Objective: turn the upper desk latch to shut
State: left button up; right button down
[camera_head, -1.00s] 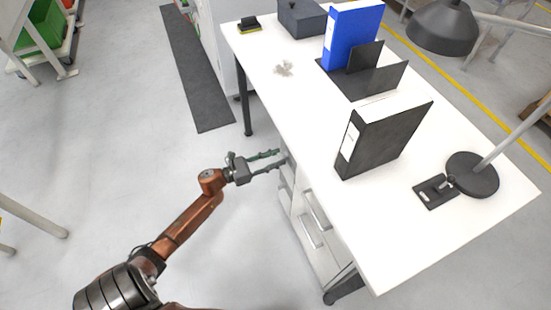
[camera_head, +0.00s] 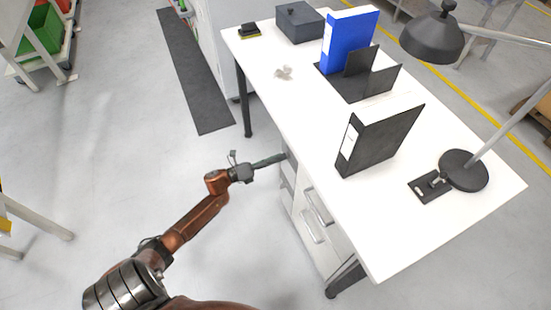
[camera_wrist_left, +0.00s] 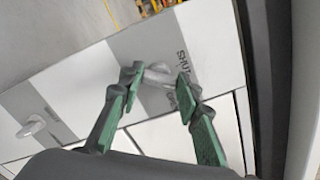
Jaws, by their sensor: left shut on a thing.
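In the left wrist view, the upper desk latch (camera_wrist_left: 158,74) is a small pale grey handle on a grey band of the white desk front. The green fingers of my left gripper (camera_wrist_left: 159,82) are on both sides of it and shut on it. Dark lettering reading SHUT (camera_wrist_left: 183,62) is beside the right fingertip; another label below is partly hidden. A second pale latch (camera_wrist_left: 30,128) sits on another grey band at left, apart from my gripper. In the head view, my left gripper (camera_head: 271,161) reaches the desk's side and the latch is hidden. My right gripper is not seen.
The white desk top (camera_head: 300,110) overhangs near my gripper. It carries a black binder (camera_head: 378,140), a blue binder (camera_head: 348,40), a dark box (camera_head: 300,22) and a lamp (camera_head: 463,170). Drawer handles (camera_head: 318,206) stick out below.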

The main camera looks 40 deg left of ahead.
pick_arm(q)
jog(key=shift+a+f+n+p, duration=0.1)
jog(key=shift+n+p, duration=0.55)
jog(key=shift+n, duration=1.25)
jog(key=shift+f+n+p, duration=0.1)
jog(key=shift+n+p, duration=0.55)
jog(key=shift+n, duration=1.25)
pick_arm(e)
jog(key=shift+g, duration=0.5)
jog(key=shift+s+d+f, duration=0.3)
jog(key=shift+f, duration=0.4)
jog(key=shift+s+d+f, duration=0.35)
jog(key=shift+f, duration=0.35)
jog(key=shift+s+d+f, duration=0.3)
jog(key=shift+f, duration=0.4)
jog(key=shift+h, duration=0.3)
pick_arm(q)
jog(key=o, duration=1.2)
jog(key=shift+c, duration=0.2)
jog(key=v, duration=1.2)
jog(key=shift+f, duration=0.1)
